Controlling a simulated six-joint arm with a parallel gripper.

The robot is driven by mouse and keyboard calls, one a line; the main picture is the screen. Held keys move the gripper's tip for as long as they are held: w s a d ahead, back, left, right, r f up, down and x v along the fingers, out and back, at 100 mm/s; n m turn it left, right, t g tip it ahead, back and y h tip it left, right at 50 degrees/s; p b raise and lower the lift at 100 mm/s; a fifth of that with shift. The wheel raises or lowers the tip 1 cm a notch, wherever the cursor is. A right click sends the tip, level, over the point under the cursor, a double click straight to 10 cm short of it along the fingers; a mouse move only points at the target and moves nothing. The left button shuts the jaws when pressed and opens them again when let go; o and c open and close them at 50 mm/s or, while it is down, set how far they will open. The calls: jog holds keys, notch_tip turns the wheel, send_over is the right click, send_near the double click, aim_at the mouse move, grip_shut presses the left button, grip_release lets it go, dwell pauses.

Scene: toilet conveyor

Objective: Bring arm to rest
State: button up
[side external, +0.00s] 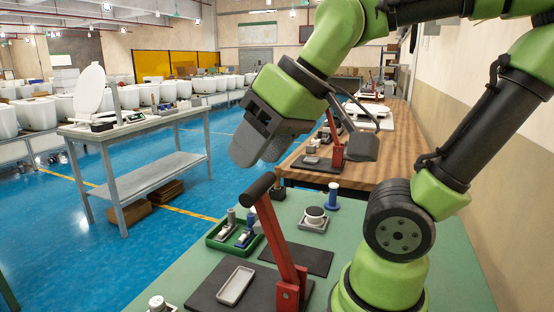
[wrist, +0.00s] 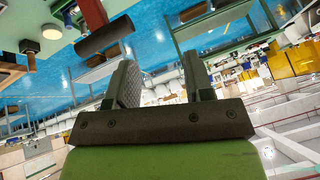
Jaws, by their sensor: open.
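My green arm stands on the green work table (side external: 450,275) at the right of the side external view. My gripper (side external: 258,150) hangs in the air above the far left part of that table, with nothing near its jaws but air. In the wrist view my gripper (wrist: 160,80) shows two dark fingers apart with nothing between them. The picture there is rolled over, with the hall behind the fingers.
A red lever (side external: 280,240) with a black handle stands upright below my gripper. A green tray (side external: 232,238) of small parts, a grey dish (side external: 235,285) on a dark mat and a blue-based peg (side external: 333,197) are on the table. A wooden table (side external: 385,160) stands behind.

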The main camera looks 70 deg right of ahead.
jog(key=shift+s+a+f+m+t+y, duration=0.1)
jog(key=shift+s+a+f+m+t, duration=0.15)
jog(key=shift+s, duration=0.2)
jog(key=shift+s+a+f+m+y, duration=0.1)
jog(key=shift+s+f+m, duration=0.05)
jog(key=shift+s+m, duration=0.25)
jog(key=shift+s+a+f+m+t+y, duration=0.15)
jog(key=shift+s+a+f+m, duration=0.1)
jog(key=shift+s, duration=0.25)
jog(key=shift+d, duration=0.1)
